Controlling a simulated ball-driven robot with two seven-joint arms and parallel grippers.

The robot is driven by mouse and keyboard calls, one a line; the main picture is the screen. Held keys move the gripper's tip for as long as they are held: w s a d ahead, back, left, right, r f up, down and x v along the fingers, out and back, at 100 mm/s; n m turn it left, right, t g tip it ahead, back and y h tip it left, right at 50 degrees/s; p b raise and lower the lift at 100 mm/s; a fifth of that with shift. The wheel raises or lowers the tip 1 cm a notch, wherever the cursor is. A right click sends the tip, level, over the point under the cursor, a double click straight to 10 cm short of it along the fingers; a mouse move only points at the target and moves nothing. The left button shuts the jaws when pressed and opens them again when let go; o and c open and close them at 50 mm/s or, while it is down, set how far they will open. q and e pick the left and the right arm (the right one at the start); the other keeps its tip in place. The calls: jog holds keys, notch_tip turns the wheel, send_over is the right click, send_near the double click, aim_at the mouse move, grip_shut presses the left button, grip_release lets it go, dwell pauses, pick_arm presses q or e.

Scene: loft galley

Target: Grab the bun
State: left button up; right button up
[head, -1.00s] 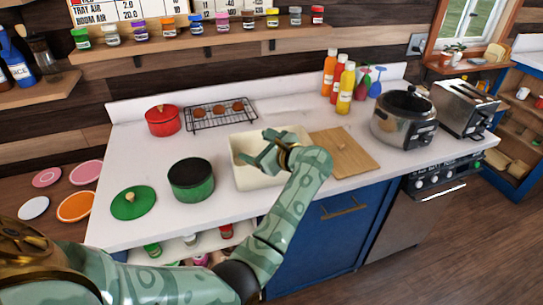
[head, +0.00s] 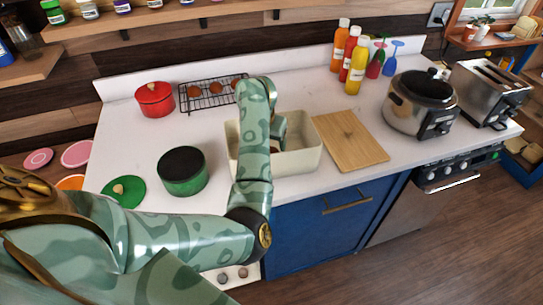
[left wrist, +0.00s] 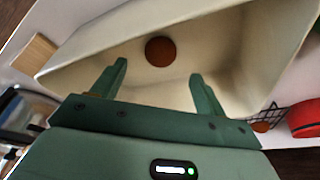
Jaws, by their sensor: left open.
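The bun, a round brown piece (left wrist: 160,51), lies inside the cream bin (left wrist: 128,28) in the left wrist view. In the head view the cream bin (head: 300,162) stands on the counter, and my left arm hides most of its inside. My left gripper (left wrist: 158,72) is open and empty, pointing down into the bin. Its two fingertips are apart, with the bun just beyond them and between their lines. In the head view the left gripper (head: 279,130) shows partly behind my forearm. My right gripper is not in view.
A wooden board (head: 350,140) lies right of the bin, a green pot (head: 182,176) left of it. A black wire rack (head: 205,98) with brown round pieces and a red pot (head: 155,100) stand behind. Bottles (head: 356,68), a cooker (head: 415,105) and a toaster (head: 490,92) are at right.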

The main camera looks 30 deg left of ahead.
pick_arm(q)
jog(key=b+x, duration=0.1)
jog(key=x, duration=0.6)
jog(key=shift+w+a, duration=0.1)
jog(key=shift+w, duration=0.05)
jog(key=shift+r, duration=0.1)
jog(key=c, duration=1)
